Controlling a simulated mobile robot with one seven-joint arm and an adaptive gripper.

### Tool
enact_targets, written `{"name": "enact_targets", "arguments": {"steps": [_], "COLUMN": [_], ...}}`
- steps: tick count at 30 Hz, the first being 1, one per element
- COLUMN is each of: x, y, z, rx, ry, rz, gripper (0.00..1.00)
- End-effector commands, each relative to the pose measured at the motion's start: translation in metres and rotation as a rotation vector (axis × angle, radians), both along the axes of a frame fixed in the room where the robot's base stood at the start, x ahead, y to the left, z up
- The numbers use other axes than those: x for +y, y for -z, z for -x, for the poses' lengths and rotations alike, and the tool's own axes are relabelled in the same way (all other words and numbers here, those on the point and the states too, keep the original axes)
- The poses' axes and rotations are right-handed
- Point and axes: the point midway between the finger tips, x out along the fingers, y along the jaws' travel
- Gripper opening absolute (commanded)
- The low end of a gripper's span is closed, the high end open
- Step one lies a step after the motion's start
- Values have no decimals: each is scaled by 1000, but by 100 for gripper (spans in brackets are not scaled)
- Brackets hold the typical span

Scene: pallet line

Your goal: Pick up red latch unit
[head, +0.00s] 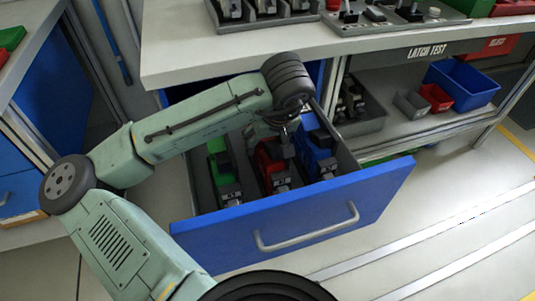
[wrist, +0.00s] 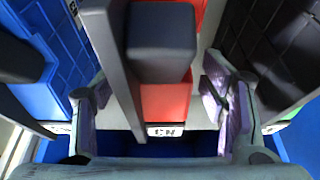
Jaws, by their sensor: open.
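The red latch unit (head: 272,166) lies in the open blue drawer, between a green latch unit (head: 222,173) and a blue latch unit (head: 317,157). My gripper (head: 284,143) is low over the drawer at the red unit and partly covers it. In the wrist view, my gripper (wrist: 156,90) is open. One finger shows on each side of the red unit (wrist: 165,103), with a visible gap on the right. The red unit has a dark grey block and a small white label. I cannot tell whether the left finger touches anything.
The blue drawer front (head: 300,220) with its grey handle stands out into the aisle. The bench top (head: 190,50) overhangs the drawer's back. Grey dividers (wrist: 105,60) separate the units. A shelf at right holds a blue bin (head: 462,85) and a red bin (head: 436,97).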

Motion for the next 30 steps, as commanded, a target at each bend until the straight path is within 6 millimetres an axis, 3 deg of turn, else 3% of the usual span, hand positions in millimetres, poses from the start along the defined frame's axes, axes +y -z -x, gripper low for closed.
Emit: {"name": "enact_targets", "arguments": {"steps": [3,11,30], "x": [2,2,2], "y": [10,11,11], "z": [-4,-5,-4], "rx": [0,-1,-1], "ry": [0,0,0], "rz": [-1,1,0], "gripper": [66,65,22]}}
